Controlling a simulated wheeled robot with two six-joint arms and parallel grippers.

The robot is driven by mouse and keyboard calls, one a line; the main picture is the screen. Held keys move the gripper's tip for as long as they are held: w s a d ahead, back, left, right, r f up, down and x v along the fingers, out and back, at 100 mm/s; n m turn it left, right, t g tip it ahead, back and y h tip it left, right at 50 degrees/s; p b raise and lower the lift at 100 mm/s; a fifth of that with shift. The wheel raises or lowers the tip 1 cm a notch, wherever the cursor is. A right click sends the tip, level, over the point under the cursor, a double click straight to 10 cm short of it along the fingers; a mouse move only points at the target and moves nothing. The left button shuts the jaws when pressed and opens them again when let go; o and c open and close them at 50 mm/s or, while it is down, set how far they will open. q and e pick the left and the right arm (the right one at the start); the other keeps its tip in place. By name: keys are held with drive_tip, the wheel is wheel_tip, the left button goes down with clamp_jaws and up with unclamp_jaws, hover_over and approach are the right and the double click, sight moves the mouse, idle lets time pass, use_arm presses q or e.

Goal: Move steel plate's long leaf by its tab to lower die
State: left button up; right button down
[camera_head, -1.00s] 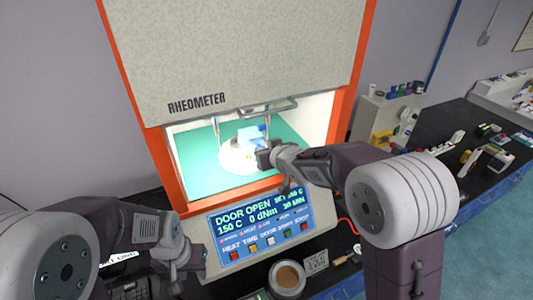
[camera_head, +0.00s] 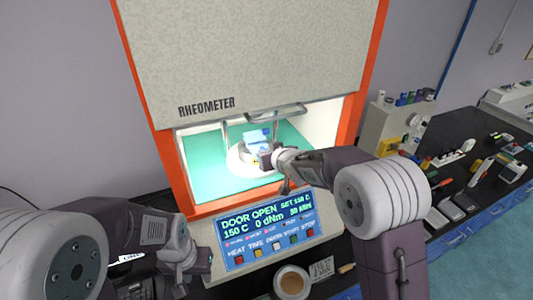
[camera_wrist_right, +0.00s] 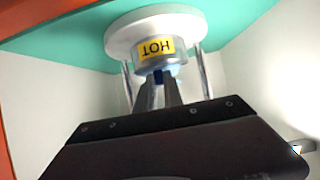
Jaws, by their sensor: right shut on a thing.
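The lower die (camera_head: 240,166) is a pale round platform inside the open rheometer chamber. A light-blue sheet (camera_head: 257,146), apparently the long leaf, shows at the die, with a darker blue bit at its edge. My right gripper (camera_head: 266,158) reaches into the chamber at the die's right side and is shut on a small blue piece, apparently the tab. In the right wrist view its fingertips (camera_wrist_right: 158,82) are at the die's metal side, just by the yellow HOT label (camera_wrist_right: 156,48). Whether the leaf touches the die is unclear. My left gripper (camera_head: 182,262) hangs at lower left, its jaws unclear.
The rheometer (camera_head: 240,60) has its door open, with orange frame edges and posts close around the die. Its control panel (camera_head: 268,230) reads DOOR OPEN. A cup (camera_head: 291,281) stands in front. Grey equipment (camera_head: 388,125) and small items are on the right bench.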

drive_tip(key=c, duration=1.4)
unclamp_jaws()
drive_tip(key=shift+s, duration=0.15)
drive_tip(key=s+d, duration=0.1)
drive_tip(key=s, duration=0.2)
drive_tip(key=s+d+b, duration=0.1)
drive_tip(key=s+d, duration=0.1)
drive_tip(key=s, duration=0.2)
drive_tip(key=s+d+r, duration=0.1)
drive_tip(key=s, duration=0.3)
drive_tip(key=shift+d, duration=0.3)
drive_tip(key=shift+w, duration=0.15)
